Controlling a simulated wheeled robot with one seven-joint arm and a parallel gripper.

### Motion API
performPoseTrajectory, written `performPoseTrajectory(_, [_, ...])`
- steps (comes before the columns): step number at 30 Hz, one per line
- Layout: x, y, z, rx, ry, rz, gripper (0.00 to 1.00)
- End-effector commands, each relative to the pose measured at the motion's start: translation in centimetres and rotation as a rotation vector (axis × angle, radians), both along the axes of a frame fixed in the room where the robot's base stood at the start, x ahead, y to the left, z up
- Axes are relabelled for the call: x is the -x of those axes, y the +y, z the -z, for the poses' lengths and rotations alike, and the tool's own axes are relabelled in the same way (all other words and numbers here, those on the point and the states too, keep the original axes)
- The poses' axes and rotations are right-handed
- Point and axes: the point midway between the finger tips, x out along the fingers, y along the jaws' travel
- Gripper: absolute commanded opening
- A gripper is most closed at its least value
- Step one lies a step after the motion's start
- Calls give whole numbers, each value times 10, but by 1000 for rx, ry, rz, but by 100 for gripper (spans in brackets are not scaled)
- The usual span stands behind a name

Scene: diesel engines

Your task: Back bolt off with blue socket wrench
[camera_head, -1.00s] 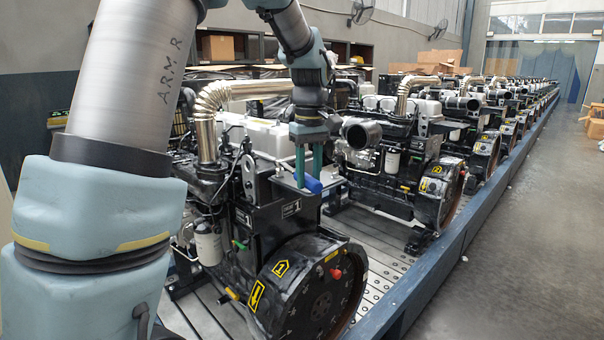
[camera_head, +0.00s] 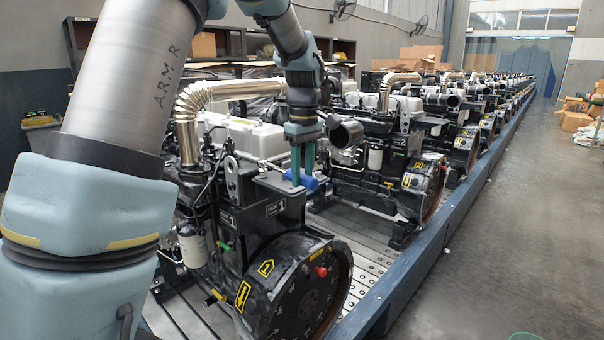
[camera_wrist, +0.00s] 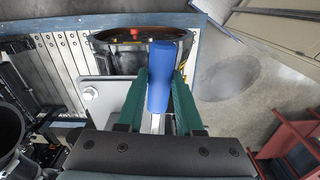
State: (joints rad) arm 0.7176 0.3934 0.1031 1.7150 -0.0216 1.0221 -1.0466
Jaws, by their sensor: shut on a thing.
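My gripper (camera_head: 302,180) points down at the upper part of the nearest black engine (camera_head: 270,225). Its green fingers are shut on the blue socket wrench (camera_head: 311,183). In the wrist view the blue handle (camera_wrist: 159,76) lies between the fingers (camera_wrist: 158,98), with a short silver shank towards the palm. The wrench's socket end is hidden.
A silver exhaust pipe (camera_head: 220,93) and a dark open pipe (camera_head: 346,132) stand close to my gripper. The engine's flywheel housing (camera_head: 305,285) is below. More engines line a blue-edged platform (camera_head: 440,240).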

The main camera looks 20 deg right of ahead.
Motion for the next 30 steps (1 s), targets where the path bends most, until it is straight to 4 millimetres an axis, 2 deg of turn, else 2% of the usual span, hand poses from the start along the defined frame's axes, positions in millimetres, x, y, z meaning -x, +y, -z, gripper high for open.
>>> performPoseTrajectory(19, [0,0,-16,0,-1,0,0])
performPoseTrajectory(30, [0,1,-16,0,0,7,0])
